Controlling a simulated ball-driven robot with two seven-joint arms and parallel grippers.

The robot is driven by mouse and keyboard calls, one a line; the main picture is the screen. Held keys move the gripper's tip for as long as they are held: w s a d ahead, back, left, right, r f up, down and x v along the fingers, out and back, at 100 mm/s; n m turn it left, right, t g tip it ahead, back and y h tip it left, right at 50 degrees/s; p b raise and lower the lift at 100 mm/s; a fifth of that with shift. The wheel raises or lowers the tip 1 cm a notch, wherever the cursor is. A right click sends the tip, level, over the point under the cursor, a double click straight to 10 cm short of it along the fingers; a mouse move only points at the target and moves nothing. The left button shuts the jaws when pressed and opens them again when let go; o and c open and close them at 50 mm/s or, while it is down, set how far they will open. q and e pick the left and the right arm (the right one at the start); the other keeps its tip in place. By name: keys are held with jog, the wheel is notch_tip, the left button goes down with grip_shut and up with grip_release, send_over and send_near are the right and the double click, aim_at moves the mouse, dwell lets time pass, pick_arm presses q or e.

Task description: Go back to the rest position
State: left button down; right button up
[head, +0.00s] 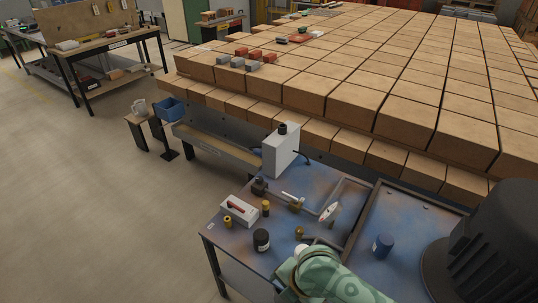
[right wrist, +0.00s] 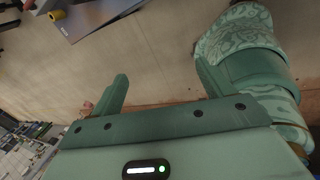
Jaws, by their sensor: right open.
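My right gripper (right wrist: 161,72) shows in the right wrist view with its two green fingers wide apart. Nothing is between them; a plain tan surface lies behind. A green patterned link of mine fills the upper right of that view. In the head view a green part of my arm shows at the bottom, over the front of the blue workbench (head: 232,241); no fingers can be made out there. My left gripper shows in neither view.
The workbench holds a black jar (head: 261,240), a blue jar (head: 383,245), a red-handled box (head: 239,211) and a white box (head: 281,150). Large stacked tan blocks (head: 365,108) fill the back right. A dark ribbed cylinder (head: 490,245) stands at right.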

jog(key=s+d+r+m+t+h, duration=0.2)
jog(key=s+d+r+m, duration=0.15)
jog(key=d+m, duration=0.4)
jog(key=s+d+r+m+t+h, duration=0.1)
jog(key=s+d+r+m+h, duration=0.25)
jog(key=d+m, duration=0.4)
jog(key=s+d+r+m+t+h, duration=0.25)
jog(key=d+r+m, duration=0.2)
jog(key=d, duration=0.55)
jog(key=s+a+f+g+y+b, duration=0.1)
jog(key=s+a+f+g+y, duration=0.1)
jog(key=f, duration=1.3)
jog(key=s+a+f+g+y+b, duration=0.2)
jog(key=a+f, duration=0.1)
jog(key=f, duration=1.2)
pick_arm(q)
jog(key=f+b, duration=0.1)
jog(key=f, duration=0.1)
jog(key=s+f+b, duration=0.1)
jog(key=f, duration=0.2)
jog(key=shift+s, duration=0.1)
pick_arm(e)
jog(key=s+f+m+g+y, duration=0.1)
jog(key=s+f+m, duration=0.3)
jog(key=s+f, duration=1.3)
jog(key=s+g, duration=0.1)
jog(key=s, duration=0.2)
jog(key=shift+s+d+f+g, duration=0.15)
jog(key=shift+f+g, duration=0.2)
jog(key=shift+f, duration=0.05)
